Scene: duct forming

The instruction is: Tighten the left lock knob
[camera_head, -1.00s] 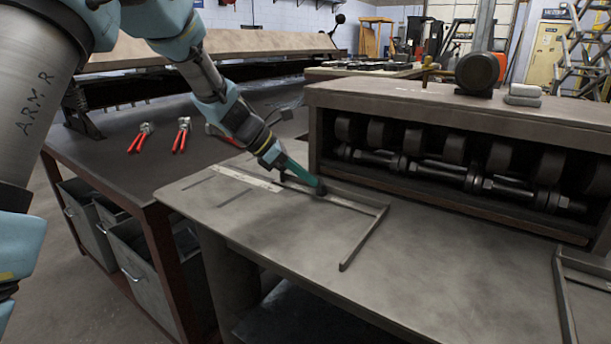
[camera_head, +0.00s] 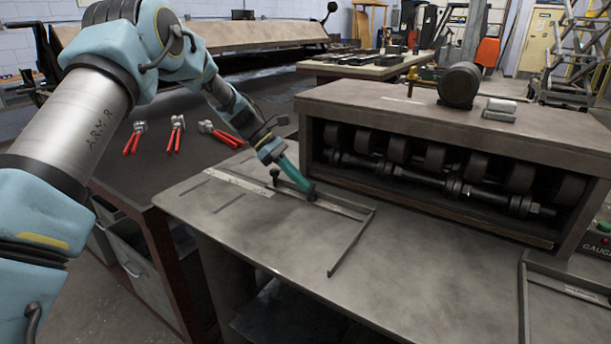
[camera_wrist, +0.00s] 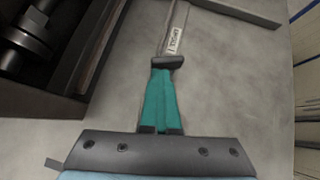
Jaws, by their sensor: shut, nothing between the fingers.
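My gripper (camera_head: 309,192) has teal fingers, shut and empty, pointing down at the metal guide on the table. A small dark knob (camera_head: 275,174) stands on the guide, left of the fingertips in the head view. The guide (camera_head: 352,241) is a thin angled metal frame lying on the grey table (camera_head: 240,225). A pale labelled strip (camera_wrist: 175,35) runs beyond the dark piece; its lettering is hard to read.
A roller machine (camera_head: 440,116) with a row of dark rollers stands close behind and right of my gripper. Several red-handled pliers (camera_head: 176,135) lie on the darker bench at left. A second metal guide (camera_head: 570,280) is at right. The table's front middle is clear.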

